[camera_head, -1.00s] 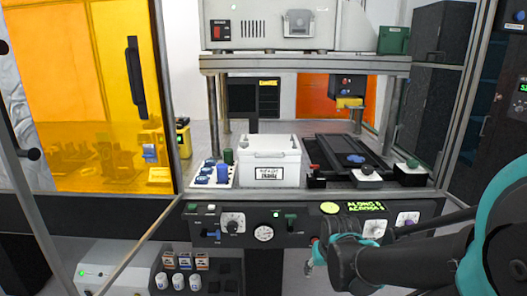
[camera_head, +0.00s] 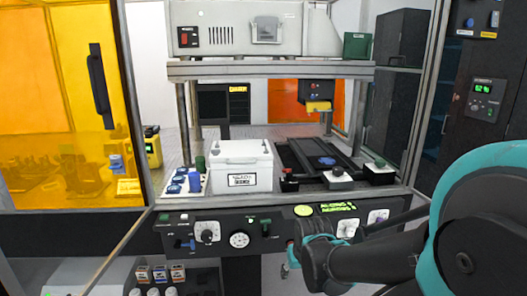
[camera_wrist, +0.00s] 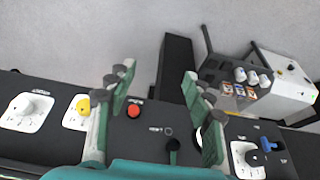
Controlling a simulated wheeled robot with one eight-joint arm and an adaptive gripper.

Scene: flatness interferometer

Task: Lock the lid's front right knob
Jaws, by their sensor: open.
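A black framed bed (camera_head: 300,157) lies on the bench, with a round blue knob (camera_head: 326,161) on it. Along its front stand blocks with a red knob (camera_head: 288,171), a grey-white knob (camera_head: 337,171) and a green knob (camera_head: 380,162). I cannot tell which is the lid's front right knob. My gripper (camera_head: 293,254) is below them, in front of the control panel, partly hidden by my arm. In the wrist view my gripper (camera_wrist: 160,88) is open and empty, its fingers spread above the panel, with a red button (camera_wrist: 133,110) showing between them.
A white box (camera_head: 242,165) stands left of the bed, beside a tray of blue-topped items (camera_head: 188,183). The grey instrument (camera_head: 240,30) on posts overhangs the bench. Panel dials (camera_head: 207,231) and a gauge (camera_head: 239,240) sit below. An orange door (camera_head: 60,100) stands open at left.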

